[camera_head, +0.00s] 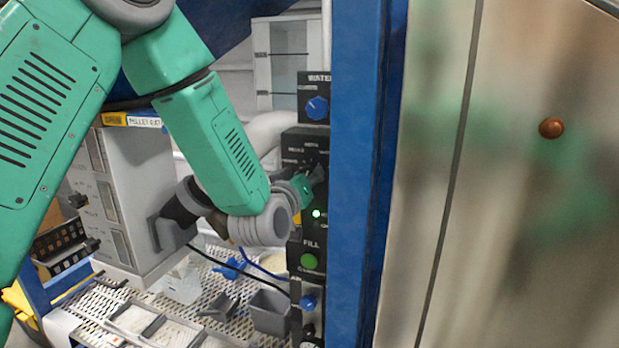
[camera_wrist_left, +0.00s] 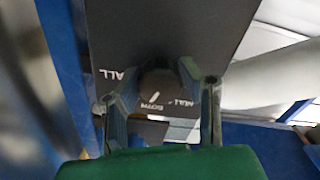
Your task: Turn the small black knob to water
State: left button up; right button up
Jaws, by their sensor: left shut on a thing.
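The small black knob (camera_wrist_left: 160,80) sits on a dark panel in the left wrist view, with a white pointer mark by its lower edge. White lettering surrounds it, partly covered and turned over; I cannot tell which label the knob points to. My left gripper (camera_wrist_left: 159,70) has one finger on each side of the knob and is shut on it. In the head view my left gripper (camera_head: 312,182) reaches the black control panel (camera_head: 303,148) from the left and hides the knob. My right gripper is in neither view.
Above is a blue knob (camera_head: 317,107) under a WATER label. Below are a lit green light (camera_head: 316,213), a green FILL button (camera_head: 309,261) and another blue knob (camera_head: 308,302). A blue post (camera_head: 357,160) stands close on the right. A grey box (camera_head: 135,200) stands left.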

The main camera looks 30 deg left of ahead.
pick_arm(q)
jog(key=shift+m, duration=1.7)
jog(key=o, duration=1.1)
jog(key=shift+o, duration=0.2)
jog(key=shift+s+r, duration=0.1)
jog(key=shift+s, duration=0.1)
jog(key=v, duration=0.7)
jog(key=shift+s, duration=0.2)
